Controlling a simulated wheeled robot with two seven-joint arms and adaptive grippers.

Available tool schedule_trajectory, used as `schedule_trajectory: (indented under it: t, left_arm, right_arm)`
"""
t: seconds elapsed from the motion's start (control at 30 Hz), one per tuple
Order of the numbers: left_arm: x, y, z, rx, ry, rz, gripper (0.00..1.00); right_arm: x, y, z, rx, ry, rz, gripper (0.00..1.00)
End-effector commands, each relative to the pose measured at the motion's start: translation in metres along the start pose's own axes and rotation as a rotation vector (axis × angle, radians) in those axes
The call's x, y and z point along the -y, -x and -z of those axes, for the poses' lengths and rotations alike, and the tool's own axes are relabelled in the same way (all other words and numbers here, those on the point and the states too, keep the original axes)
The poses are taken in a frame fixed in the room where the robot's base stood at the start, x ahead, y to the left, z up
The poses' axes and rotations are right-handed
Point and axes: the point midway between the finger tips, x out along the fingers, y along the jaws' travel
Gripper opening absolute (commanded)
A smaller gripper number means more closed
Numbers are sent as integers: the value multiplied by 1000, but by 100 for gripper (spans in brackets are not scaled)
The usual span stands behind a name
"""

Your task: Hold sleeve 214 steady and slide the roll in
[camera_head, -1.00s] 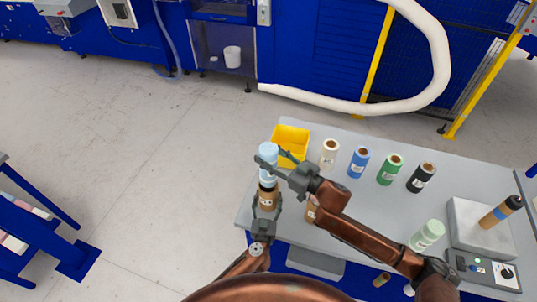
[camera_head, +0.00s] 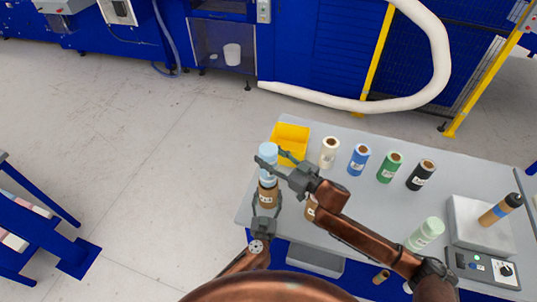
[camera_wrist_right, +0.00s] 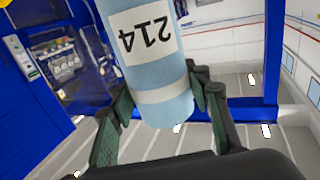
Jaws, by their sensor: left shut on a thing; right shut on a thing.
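The light blue roll (camera_head: 268,149) stands upright; its label with 214 appears upside down in the right wrist view (camera_wrist_right: 143,35). My right gripper (camera_head: 270,160) is shut on the roll, its two fingers on opposite sides. The brown sleeve (camera_head: 267,197), with a dark upper rim, is directly below the roll. My left gripper (camera_head: 267,205) is shut around the sleeve from below. The roll's lower end meets the sleeve's mouth in the head view; how far inside it is, I cannot tell.
White, blue (camera_head: 358,160), green and black rolls stand across the grey table (camera_head: 335,218). A pale green roll (camera_head: 424,234) and a scale-like device (camera_head: 475,227) are at right. Another brown cylinder is partly hidden by my right arm.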

Motion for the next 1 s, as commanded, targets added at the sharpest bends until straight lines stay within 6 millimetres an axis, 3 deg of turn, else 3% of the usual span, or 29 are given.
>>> schedule_trajectory:
  t: [1.0]
  left_arm:
    - [0,0,0,1,0,0,30]
  right_arm:
    - [0,0,-29,-1,-2,0,21]
